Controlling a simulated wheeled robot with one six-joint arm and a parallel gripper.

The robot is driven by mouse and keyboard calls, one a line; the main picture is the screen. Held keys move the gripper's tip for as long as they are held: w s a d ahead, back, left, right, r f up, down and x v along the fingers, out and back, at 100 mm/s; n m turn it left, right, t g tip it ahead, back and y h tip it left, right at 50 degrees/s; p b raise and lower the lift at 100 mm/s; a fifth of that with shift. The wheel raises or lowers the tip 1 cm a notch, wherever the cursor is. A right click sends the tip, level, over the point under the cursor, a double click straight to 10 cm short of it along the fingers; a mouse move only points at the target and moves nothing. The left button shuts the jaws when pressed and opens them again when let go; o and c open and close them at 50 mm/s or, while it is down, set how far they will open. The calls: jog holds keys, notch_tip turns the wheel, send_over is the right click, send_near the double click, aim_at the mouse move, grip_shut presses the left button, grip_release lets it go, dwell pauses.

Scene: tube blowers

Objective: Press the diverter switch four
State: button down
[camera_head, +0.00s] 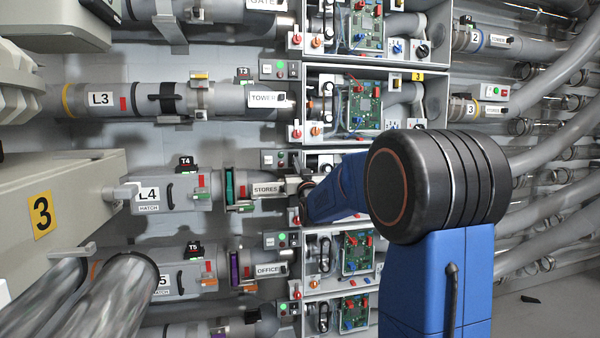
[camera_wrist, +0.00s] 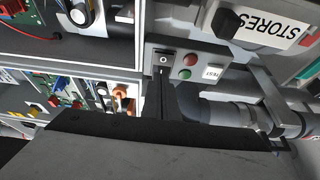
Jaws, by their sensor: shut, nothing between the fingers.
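In the wrist view, a small grey control panel (camera_wrist: 183,64) carries a dark switch marked O (camera_wrist: 163,58), a green and a red button and a TEST label. It is beside the STORES label (camera_wrist: 284,22). In the head view, this panel (camera_head: 280,160) is in the L4 row, above the STORES label (camera_head: 265,189). My gripper (camera_wrist: 161,78) is shut and empty, its narrow dark tip just below the marked switch in the picture. I cannot tell whether it touches. In the head view my gripper (camera_head: 304,188) is at the row's box, partly hidden by my wrist.
Similar panels stand above and below, by the TOWER (camera_head: 263,99) and OFFICE (camera_head: 268,269) labels. Open boxes with green circuit boards (camera_head: 361,106) are stacked to the right. Grey pipes and black-handled hatches (camera_head: 171,192) lie to the left.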

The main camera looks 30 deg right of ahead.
jog(key=shift+x, duration=0.95)
